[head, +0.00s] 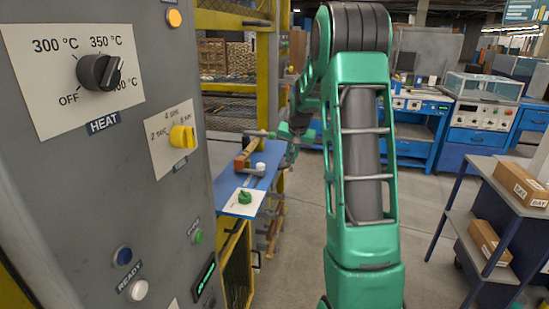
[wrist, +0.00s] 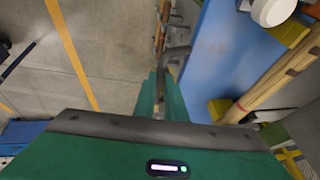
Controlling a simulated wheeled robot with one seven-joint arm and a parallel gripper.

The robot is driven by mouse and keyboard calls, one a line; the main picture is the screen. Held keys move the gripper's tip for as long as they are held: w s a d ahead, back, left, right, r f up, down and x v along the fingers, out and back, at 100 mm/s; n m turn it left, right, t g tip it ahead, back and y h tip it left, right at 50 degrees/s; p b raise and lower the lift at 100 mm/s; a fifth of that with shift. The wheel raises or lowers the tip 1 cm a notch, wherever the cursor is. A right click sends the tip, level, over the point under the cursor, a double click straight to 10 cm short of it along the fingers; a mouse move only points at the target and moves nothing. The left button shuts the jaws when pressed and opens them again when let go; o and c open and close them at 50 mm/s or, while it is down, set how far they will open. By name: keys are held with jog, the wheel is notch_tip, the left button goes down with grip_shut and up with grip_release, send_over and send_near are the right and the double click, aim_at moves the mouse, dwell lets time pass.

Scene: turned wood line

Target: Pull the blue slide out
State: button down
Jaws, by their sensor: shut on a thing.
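The blue slide (head: 262,180) is a flat blue plate beside the grey cabinet in the head view. It also fills the upper right of the wrist view (wrist: 228,50). My gripper (head: 290,132) is at its far right edge in the head view, partly hidden by my own arm. In the wrist view my gripper (wrist: 168,85) is shut on what looks like a grey bar handle (wrist: 178,52) along the slide's edge. The exact contact of the fingertips is hard to make out.
A white round knob (wrist: 272,10) and wooden strips (wrist: 275,88) lie over the blue surface. A green knob (head: 245,197) sits on a white plate near it. The grey control cabinet (head: 100,190) stands close on the left. Open floor (head: 300,250) lies right of the slide.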

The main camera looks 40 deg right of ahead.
jog(key=shift+s+d, duration=0.75)
jog(key=shift+s, duration=0.25)
jog(key=c, duration=1.8)
grip_release()
jog(key=shift+d, duration=0.1)
jog(key=v, duration=1)
jog(key=shift+s+r, duration=0.1)
jog(key=shift+r, duration=0.2)
